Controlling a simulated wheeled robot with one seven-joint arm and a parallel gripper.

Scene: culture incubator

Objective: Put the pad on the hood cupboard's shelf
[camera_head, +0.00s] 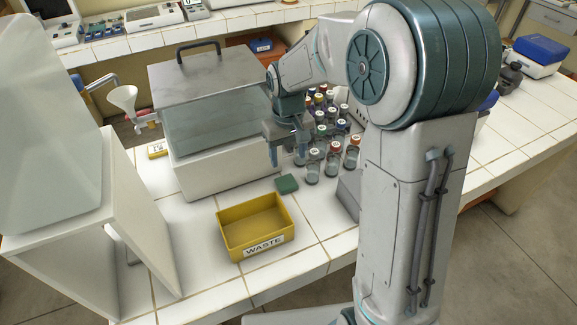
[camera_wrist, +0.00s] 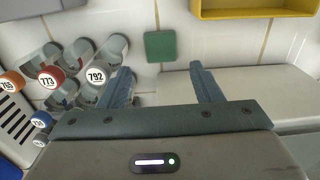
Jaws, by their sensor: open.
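A small green square pad (camera_head: 287,184) lies flat on the white tiled bench, between the yellow waste tray and the glass bottles. It also shows in the wrist view (camera_wrist: 160,46), beyond my fingertips and between their lines. My gripper (camera_head: 288,157) points down above the bench, beside the glass-fronted box and near the bottles. In the wrist view my gripper (camera_wrist: 161,72) has its two blue-grey fingers apart with nothing between them. A white cabinet (camera_head: 110,215) with a translucent front stands at the left; I cannot tell if this is the hood cupboard, and no shelf is clearly seen.
A yellow tray marked WASTE (camera_head: 254,228) sits near the front edge. Several capped bottles (camera_head: 333,150) stand close to my gripper, some numbered in the wrist view (camera_wrist: 97,75). A lidded glass box (camera_head: 215,130) is behind. A funnel (camera_head: 123,97) stands left. Bare tiles lie around the pad.

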